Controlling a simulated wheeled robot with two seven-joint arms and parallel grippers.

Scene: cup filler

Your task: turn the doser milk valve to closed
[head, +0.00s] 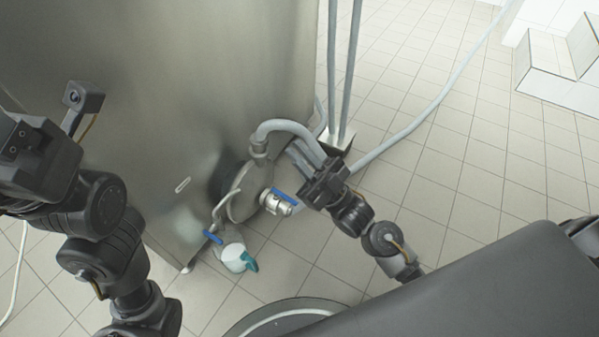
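A metal valve (270,206) with a blue lever handle (285,196) sits low on the steel machine, at the round flange. A second blue handle (212,237) is on a thin pipe to its lower left. I cannot tell for sure which one is the doser milk valve. My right gripper (299,152) is just above and right of the metal valve, apart from its blue handle, with its grey fingers close to the curved hose. The gap between the fingers is unclear. My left arm is at the left edge; its fingers do not show.
The large steel machine (180,90) fills the upper left. A grey hose (285,126) curves from the flange behind my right gripper. A white and teal container (236,257) stands on the floor below the valve. Tiled floor (440,150) is open to the right, crossed by a long hose (425,115).

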